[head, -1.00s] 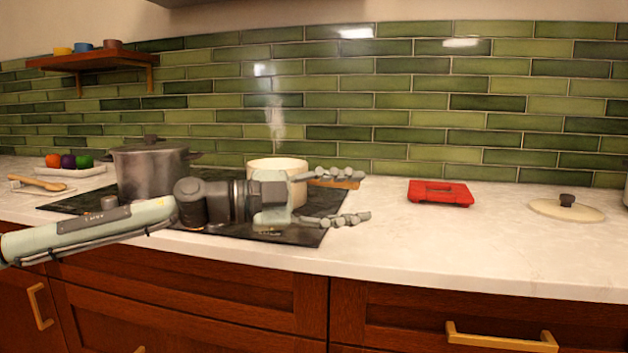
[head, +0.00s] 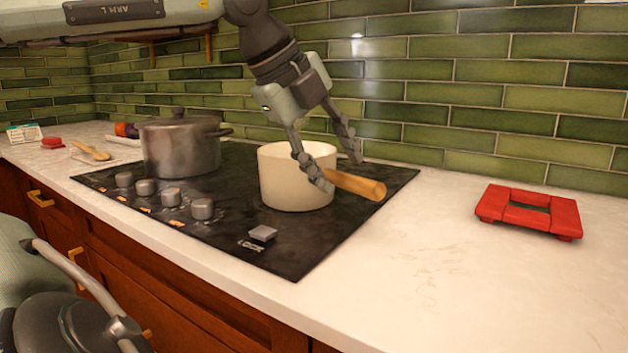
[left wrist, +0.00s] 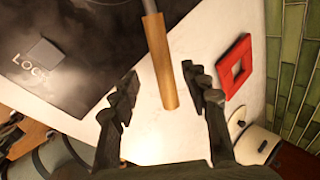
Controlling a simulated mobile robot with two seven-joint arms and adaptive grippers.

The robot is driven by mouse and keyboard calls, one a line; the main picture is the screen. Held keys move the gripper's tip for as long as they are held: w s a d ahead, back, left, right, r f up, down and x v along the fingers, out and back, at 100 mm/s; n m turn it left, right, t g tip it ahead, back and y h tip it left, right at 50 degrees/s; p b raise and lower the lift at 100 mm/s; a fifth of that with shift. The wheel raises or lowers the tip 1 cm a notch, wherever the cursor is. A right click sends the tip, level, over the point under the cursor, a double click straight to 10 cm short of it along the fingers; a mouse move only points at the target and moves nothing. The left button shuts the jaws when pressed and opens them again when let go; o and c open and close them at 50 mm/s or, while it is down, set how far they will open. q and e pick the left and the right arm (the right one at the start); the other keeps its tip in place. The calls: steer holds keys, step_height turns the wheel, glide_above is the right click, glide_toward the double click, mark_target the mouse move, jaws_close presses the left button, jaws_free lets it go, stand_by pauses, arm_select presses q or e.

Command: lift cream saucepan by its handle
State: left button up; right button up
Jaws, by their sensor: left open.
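The cream saucepan (head: 290,178) sits upright on the black cooktop in the head view. Its wooden handle (head: 361,186) points right. My left gripper (head: 340,175) is open above and around the handle, with one finger on the near side and one on the far side. In the left wrist view the wooden handle (left wrist: 160,62) runs between the two open fingers (left wrist: 158,93), without visible contact. The pan body is outside that view. My right gripper does not show.
A dark lidded pot (head: 180,148) stands left of the saucepan on the cooktop (head: 300,240). Several knobs (head: 171,196) line its front edge. A red trivet (head: 530,211) lies to the right on the white counter (head: 430,265), which is otherwise clear there.

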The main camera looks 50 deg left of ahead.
mark_target(349, 178)
arm_select(q)
steer(key=x, duration=0.4)
steer(key=shift+w+d+r+p, duration=0.1)
steer(key=shift+w+d+p, duration=0.05)
steer(key=shift+d+p, duration=0.2)
steer(key=shift+w+f, duration=0.3)
steer(key=shift+f, duration=0.1)
jaws_close()
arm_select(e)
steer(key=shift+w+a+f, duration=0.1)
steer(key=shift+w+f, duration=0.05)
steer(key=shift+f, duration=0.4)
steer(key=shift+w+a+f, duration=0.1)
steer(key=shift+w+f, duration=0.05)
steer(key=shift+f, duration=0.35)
arm_select(q)
steer(key=shift+r, duration=0.15)
